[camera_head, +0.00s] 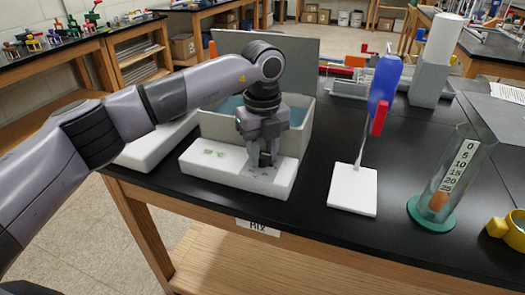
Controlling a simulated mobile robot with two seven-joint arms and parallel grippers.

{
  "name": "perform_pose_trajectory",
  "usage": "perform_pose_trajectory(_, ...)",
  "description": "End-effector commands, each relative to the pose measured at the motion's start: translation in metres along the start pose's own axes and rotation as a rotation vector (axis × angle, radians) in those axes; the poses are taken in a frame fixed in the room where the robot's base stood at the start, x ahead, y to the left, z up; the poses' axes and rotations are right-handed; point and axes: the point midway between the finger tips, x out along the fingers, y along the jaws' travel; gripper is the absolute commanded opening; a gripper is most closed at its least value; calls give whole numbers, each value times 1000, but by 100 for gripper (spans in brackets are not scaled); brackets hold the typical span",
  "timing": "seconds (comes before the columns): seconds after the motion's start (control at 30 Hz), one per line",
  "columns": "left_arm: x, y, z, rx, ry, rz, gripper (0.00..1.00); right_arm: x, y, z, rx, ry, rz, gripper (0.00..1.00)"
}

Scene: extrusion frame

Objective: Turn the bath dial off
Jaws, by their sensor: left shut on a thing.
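The bath (300,115) is a grey open tub with bluish water inside, behind a white front housing (215,165) on the black bench. My left gripper (262,161) comes down from above onto the right part of this housing. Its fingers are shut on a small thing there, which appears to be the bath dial. The fingers hide most of the dial, so its setting cannot be read. Small dark marks show on the housing around the fingertips. My right gripper is not in view.
A white-based stand (352,190) with a blue and red top stands right of the bath. A graduated cylinder (462,170) on a green base and a yellow cup (507,230) are farther right. A grey panel (300,50) rises behind the bath.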

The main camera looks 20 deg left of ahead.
Motion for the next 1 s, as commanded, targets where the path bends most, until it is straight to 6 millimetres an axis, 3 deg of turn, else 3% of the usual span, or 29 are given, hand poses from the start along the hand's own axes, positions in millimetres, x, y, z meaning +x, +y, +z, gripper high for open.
perform_pose_trajectory(0.3,-1,0,1,-6,-2,-2,2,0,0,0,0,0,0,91)
perform_pose_trajectory(0.33,-1,0,1,-6,-2,-2,39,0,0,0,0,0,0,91)
perform_pose_trajectory(0.4,-1,0,1,-5,-2,-2,58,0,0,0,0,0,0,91)
perform_pose_trajectory(0.73,-3,0,0,-3,-1,-2,58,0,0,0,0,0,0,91)
perform_pose_trajectory(1.0,-43,-1,1,-3,-4,-4,58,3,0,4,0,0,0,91)
